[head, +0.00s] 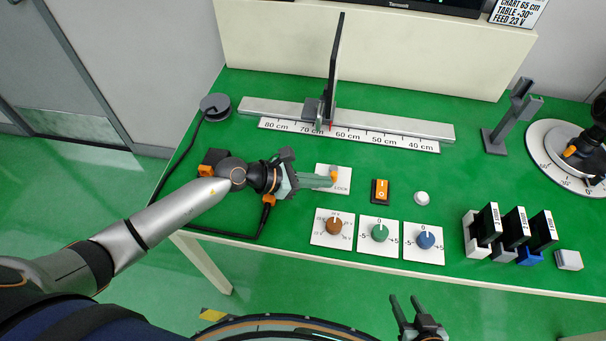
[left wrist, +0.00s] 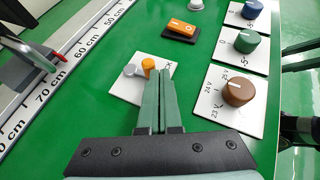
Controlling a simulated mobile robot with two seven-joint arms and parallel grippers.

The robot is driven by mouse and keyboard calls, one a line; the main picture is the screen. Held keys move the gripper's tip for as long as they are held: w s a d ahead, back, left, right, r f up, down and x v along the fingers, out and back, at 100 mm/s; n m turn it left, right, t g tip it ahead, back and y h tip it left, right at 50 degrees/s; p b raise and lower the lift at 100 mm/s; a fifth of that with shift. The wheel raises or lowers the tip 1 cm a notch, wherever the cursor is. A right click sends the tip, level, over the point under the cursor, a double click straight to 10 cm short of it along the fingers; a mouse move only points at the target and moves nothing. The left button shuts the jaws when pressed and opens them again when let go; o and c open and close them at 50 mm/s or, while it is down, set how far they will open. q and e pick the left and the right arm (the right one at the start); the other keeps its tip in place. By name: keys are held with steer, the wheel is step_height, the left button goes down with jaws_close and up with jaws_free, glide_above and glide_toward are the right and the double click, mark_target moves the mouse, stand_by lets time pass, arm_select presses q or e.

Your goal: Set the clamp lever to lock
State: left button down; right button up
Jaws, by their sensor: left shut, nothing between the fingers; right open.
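The clamp lever (head: 334,173) has an orange end and sits on a small white plate (head: 345,186) on the green table. In the left wrist view the lever's orange knob (left wrist: 148,65) shows beside a grey round part (left wrist: 131,70). Lettering at the plate's edge is partly hidden and not fully legible. My left gripper (head: 328,181) is shut and empty, its fingertips right at the orange end; in the left wrist view the closed fingertips (left wrist: 157,76) overlap the plate. I cannot tell whether they touch the knob. My right gripper (head: 407,305) is open and empty, in front of the table edge.
Brown (head: 334,226), green (head: 380,233) and blue (head: 425,240) dials stand along the front. An orange switch (head: 380,190) and a white button (head: 422,197) are to the right of the lever. A scaled rail (head: 400,125) with an upright plate (head: 336,70) runs behind.

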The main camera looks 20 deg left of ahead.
arm_select(q)
steer(key=shift+d+r, duration=0.1)
steer(key=shift+d, duration=0.25)
steer(key=shift+d+p, duration=0.55)
steer(key=shift+d, duration=0.3)
steer(key=shift+w+a+f, duration=0.1)
steer(key=shift+f, duration=0.15)
stand_by(0.6)
